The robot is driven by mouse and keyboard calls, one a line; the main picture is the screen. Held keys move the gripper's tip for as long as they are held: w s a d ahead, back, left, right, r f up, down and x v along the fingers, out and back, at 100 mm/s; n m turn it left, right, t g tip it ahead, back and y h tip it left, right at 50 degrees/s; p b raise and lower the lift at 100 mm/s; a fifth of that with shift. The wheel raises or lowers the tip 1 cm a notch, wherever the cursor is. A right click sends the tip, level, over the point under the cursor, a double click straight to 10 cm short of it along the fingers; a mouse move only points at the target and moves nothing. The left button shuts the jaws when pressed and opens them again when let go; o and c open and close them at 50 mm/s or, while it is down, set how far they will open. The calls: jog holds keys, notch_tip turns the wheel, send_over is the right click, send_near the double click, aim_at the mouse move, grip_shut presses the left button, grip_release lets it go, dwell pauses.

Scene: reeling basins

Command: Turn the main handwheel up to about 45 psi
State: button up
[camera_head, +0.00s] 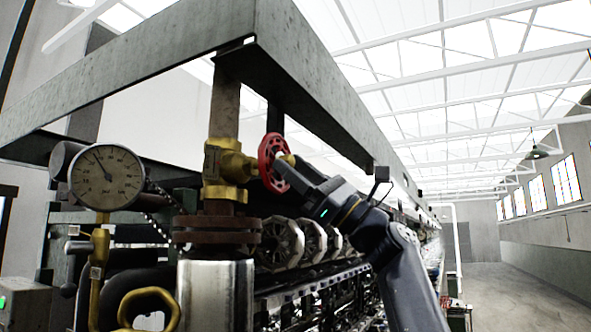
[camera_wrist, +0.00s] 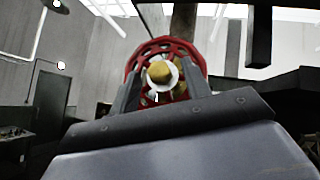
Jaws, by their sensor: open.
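The red main handwheel (camera_head: 272,163) sits on a brass valve (camera_head: 228,165) on a vertical pipe. In the wrist view the red handwheel (camera_wrist: 143,50) is straight ahead, with a pale ring and brass hub at its centre. My gripper (camera_head: 284,164) is at the wheel's right face. In the wrist view my gripper (camera_wrist: 160,82) is open, its two fingers on either side of the hub. I cannot tell whether the fingers touch the wheel. A round pressure gauge (camera_head: 107,178) is at left; its dark needle points to the upper left, but the numbers are too small to read.
A heavy steel beam frame (camera_head: 300,75) runs above the valve and arm. A rusty flange (camera_head: 217,236) and a bright cylinder (camera_head: 215,295) stand below the valve. A yellow handle (camera_head: 148,296) is at lower left. Open floor (camera_head: 510,285) lies to the right.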

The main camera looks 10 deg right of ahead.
jog(key=b+v, duration=0.5)
jog(key=v, duration=0.5)
jog(key=shift+d+f, duration=0.2)
jog(key=shift+d, duration=0.05)
jog(key=shift+s, duration=0.1)
jog(key=s+a+f+m+t+h+b, duration=0.15)
jog(key=s+m+t+h+b, duration=0.3)
jog(key=m+t, duration=0.85)
jog(key=w+a+r+m+g+h+p, duration=0.1)
jog(key=w+a+r+p, duration=0.4)
jog(key=r, duration=0.3)
jog(key=shift+w+a+p, duration=0.3)
jog(key=shift+a+p, duration=0.25)
jog(key=shift+a, duration=0.15)
jog(key=shift+c, duration=0.3)
jog(key=c, duration=0.9)
